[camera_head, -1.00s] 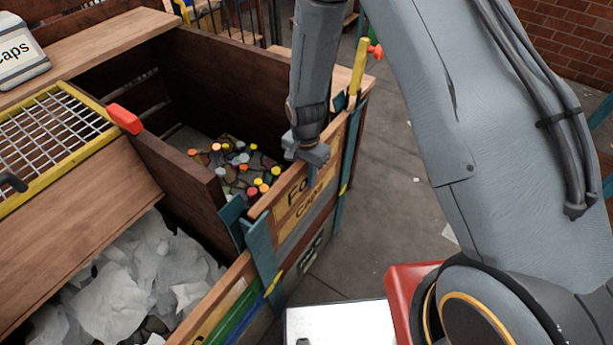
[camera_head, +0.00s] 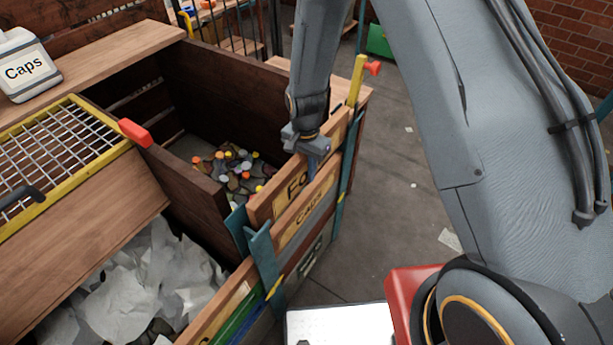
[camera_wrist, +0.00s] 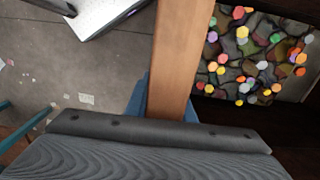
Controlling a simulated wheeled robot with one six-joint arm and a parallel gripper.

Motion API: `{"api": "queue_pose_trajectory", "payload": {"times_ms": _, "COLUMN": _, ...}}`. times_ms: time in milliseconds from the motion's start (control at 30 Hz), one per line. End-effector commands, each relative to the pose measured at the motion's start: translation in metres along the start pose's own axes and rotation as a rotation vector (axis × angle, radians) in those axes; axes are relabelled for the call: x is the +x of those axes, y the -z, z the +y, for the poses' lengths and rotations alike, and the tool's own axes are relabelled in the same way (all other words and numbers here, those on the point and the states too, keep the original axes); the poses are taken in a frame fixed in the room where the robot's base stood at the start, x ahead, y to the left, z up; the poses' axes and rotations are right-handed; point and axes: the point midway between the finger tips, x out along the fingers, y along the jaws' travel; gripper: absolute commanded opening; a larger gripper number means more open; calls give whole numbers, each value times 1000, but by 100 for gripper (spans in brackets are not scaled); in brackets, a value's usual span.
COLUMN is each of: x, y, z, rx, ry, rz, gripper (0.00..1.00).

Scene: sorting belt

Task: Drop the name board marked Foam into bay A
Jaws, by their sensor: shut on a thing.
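The Foam name board (camera_head: 279,199) is a wooden plank with a yellow label; only "Fo" can be read, as my gripper covers the rest. It stands upright at the front of the bin with coloured caps, behind and above the Caps board (camera_head: 292,232). My gripper (camera_head: 312,165) is shut on the Foam board's top edge. In the wrist view the board (camera_wrist: 184,50) runs edge-on away from my gripper (camera_wrist: 168,100), with blue fingers at its sides. No mark for bay A is legible.
Teal posts (camera_head: 262,255) flank the boards. The caps bin (camera_head: 185,190) lies behind them, and a bay of white scraps (camera_head: 150,270) is at lower left. A Caps jug (camera_head: 25,68) stands on the ledge. Open floor (camera_head: 385,220) lies to the right.

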Motion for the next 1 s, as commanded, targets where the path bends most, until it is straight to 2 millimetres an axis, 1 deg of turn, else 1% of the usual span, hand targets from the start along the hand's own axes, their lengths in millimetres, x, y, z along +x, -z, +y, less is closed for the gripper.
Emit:
{"api": "queue_pose_trajectory", "payload": {"times_ms": 33, "x": -15, "y": 0, "z": 0, "rx": 0, "ry": 3, "rz": 2, "gripper": 0}}
{"api": "queue_pose_trajectory", "payload": {"times_ms": 633, "x": -120, "y": 0, "z": 0, "rx": 1, "ry": 3, "rz": 2, "gripper": 0}}
{"api": "queue_pose_trajectory", "payload": {"times_ms": 800, "x": -136, "y": 1, "z": -1, "rx": 1, "ry": 3, "rz": 2, "gripper": 0}}
{"api": "queue_pose_trajectory", "payload": {"times_ms": 1000, "x": -138, "y": 1, "z": -1, "rx": 0, "ry": 2, "rz": 2, "gripper": 0}}
